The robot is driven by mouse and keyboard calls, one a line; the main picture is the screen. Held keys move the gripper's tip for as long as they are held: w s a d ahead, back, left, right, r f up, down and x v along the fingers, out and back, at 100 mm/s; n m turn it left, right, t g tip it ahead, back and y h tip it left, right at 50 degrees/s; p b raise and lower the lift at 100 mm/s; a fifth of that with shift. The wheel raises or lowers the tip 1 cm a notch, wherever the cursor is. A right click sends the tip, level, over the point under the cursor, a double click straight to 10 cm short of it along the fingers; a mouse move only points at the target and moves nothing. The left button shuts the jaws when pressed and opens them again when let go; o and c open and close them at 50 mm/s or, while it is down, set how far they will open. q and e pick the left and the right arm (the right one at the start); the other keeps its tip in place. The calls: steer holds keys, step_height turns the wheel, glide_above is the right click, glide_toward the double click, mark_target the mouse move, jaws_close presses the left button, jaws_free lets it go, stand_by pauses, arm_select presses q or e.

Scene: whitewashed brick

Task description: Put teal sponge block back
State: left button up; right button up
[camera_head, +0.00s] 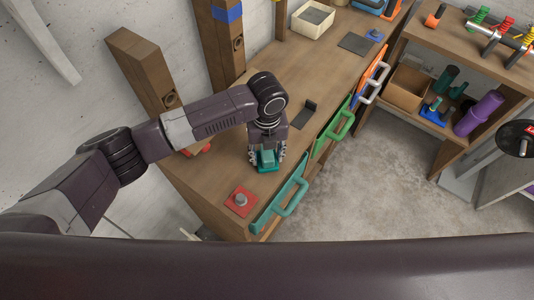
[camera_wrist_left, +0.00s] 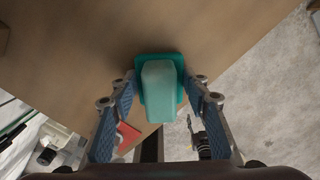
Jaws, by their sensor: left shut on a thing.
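The teal sponge block (camera_wrist_left: 158,82) is a pale teal block with a darker teal square (camera_wrist_left: 163,62) behind it in the left wrist view. In the head view the block (camera_head: 267,158) shows under my left gripper (camera_head: 267,157), near the front edge of the wooden bench (camera_head: 225,175). My left gripper points down and is shut on the block, with a finger on each side, as the left wrist view also shows (camera_wrist_left: 160,88). I cannot tell whether the block touches the square. My right gripper is not in view.
A red square with a grey knob (camera_head: 240,202) lies nearby on the bench. Green (camera_head: 335,130) and teal (camera_head: 285,200) handled pieces line its front edge. A dark bracket (camera_head: 304,114) stands farther back. A shelf with a cardboard box (camera_head: 408,88) is at the right.

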arm_select(q)
steer(key=shift+f, duration=0.15)
steer(key=o, duration=1.1)
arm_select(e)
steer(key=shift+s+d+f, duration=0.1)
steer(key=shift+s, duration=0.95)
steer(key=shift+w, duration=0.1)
arm_select(q)
steer(key=shift+r, duration=0.4)
step_height(320, 180, up, 12)
steer(key=b, duration=0.2)
steer(key=shift+f+b, duration=0.2)
steer(key=shift+b, duration=0.1)
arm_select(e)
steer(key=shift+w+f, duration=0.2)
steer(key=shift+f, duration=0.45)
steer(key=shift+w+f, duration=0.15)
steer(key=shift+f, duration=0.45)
